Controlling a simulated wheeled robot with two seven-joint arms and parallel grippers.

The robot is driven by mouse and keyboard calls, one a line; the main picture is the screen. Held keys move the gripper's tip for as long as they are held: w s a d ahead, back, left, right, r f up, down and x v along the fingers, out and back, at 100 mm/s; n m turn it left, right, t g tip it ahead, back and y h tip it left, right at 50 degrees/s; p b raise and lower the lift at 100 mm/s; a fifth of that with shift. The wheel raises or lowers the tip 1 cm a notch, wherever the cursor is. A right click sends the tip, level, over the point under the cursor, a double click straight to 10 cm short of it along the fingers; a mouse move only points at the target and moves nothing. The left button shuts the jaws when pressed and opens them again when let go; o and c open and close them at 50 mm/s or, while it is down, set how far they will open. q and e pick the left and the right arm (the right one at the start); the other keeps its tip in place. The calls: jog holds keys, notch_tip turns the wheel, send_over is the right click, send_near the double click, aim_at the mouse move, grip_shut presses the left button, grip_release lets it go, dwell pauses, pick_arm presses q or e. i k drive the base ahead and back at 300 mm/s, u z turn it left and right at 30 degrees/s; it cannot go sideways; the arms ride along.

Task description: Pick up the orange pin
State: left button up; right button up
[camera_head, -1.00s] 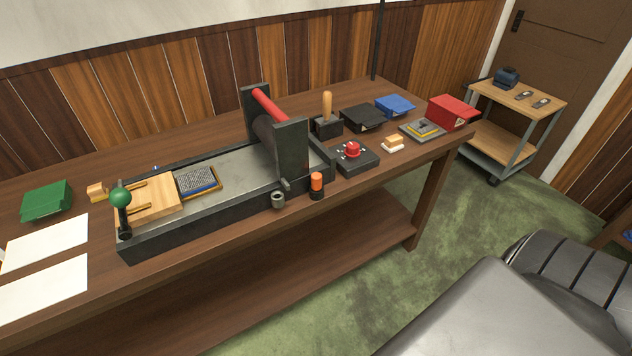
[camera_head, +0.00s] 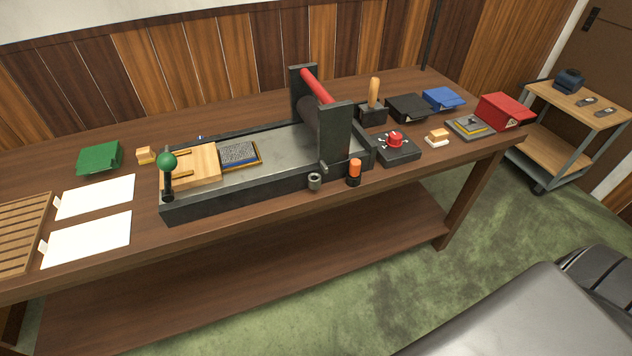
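The orange pin (camera_head: 354,167) stands upright at the front edge of the press, with an orange top and a black lower part. It is just right of a small grey metal socket (camera_head: 314,181) on the press's front side. The press (camera_head: 240,195) is a long dark bed with a red-handled roller (camera_head: 316,86) between two dark uprights. I cannot tell whether the pin sits in a holder or on the table. Neither of my grippers shows in the head view.
The wooden table (camera_head: 400,190) also carries a black box with a red knob (camera_head: 395,143), a green box (camera_head: 100,158), white sheets (camera_head: 88,238) and a slatted rack (camera_head: 22,232). Grey padded shapes (camera_head: 530,315) fill the lower right. Green floor is open before the table.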

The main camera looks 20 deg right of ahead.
aim_at(354, 163)
jog(key=u, duration=2.15)
jog(key=i, duration=1.5)
jog(key=z, duration=3.15)
